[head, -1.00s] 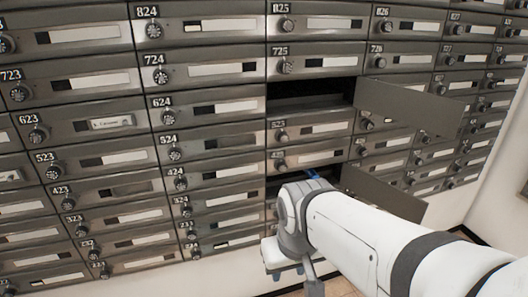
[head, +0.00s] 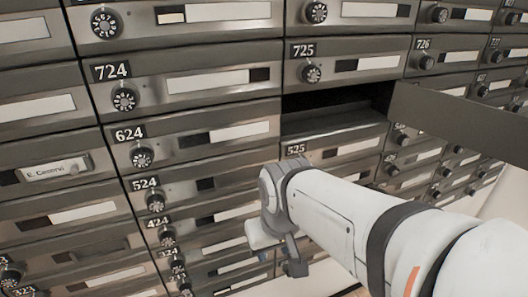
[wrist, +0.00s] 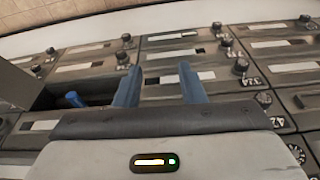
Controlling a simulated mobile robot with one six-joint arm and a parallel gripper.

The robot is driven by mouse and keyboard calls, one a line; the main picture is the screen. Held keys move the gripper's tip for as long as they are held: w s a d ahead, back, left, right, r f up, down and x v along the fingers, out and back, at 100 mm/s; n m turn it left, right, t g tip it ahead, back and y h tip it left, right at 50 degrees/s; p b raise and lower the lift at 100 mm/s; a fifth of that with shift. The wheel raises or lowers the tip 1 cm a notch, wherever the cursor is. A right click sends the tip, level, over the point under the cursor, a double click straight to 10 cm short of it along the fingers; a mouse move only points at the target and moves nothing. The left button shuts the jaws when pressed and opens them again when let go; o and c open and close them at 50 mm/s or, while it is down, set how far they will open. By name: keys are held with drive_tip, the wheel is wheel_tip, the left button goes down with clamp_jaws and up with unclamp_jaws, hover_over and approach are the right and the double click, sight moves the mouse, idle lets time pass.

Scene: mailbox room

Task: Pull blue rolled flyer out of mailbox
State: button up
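The blue rolled flyer (wrist: 75,98) shows as a short blue end at the dark opening of an open mailbox (wrist: 98,100), on the left of the wrist view. The rest of the flyer is hidden. My gripper (wrist: 158,78) is open, its two blue-grey fingers apart with nothing between them. It is to the right of the flyer in that view, in front of closed mailbox fronts. In the head view, my arm hides the flyer and its mailbox.
A second open mailbox (head: 335,108) below number 725 looks empty. Its grey door (head: 465,120) stands out to the right, above my arm. Closed mailboxes with round dials fill the wall around. An open door (wrist: 14,84) juts out at the left of the wrist view.

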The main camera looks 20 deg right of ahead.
drive_tip(key=shift+d, duration=0.2)
